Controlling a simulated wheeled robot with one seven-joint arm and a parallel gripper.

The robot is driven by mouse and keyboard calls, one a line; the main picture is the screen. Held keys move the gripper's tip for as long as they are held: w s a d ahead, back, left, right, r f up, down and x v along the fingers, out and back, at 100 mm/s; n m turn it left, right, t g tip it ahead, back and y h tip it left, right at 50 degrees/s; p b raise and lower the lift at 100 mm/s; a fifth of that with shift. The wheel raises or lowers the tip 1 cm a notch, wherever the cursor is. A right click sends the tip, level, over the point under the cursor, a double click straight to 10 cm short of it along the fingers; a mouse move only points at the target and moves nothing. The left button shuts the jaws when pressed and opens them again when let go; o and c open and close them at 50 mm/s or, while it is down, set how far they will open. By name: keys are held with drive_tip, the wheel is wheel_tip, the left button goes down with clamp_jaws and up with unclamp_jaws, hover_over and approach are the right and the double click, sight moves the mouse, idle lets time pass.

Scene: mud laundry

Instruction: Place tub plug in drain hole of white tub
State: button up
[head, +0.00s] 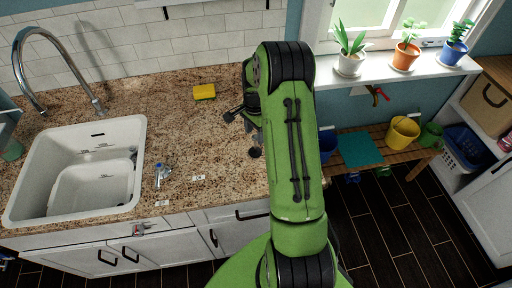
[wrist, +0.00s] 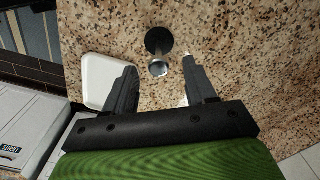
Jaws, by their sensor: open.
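The tub plug, a black disc with a silvery knob (wrist: 158,45), is on the granite counter in the wrist view. My gripper (wrist: 160,66) is open, its two dark fingers apart and empty. The knob shows in the gap, slightly beyond the fingertips; contact cannot be seen. In the head view my gripper (head: 245,132) is partly behind my green arm, and small dark parts there are hard to tell apart. A white tub (head: 92,184) sits inside the white sink (head: 28,178) at the left. Its drain hole cannot be made out.
A chrome faucet (head: 30,68) arches over the sink's back. A white square item (wrist: 92,72) is beside the left finger in the wrist view.

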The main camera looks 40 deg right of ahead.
sight(255, 151)
wheel_tip(255, 151, down, 6)
drive_tip(key=shift+f+p, duration=0.1)
drive_tip(key=shift+p, duration=0.3)
clamp_jaws()
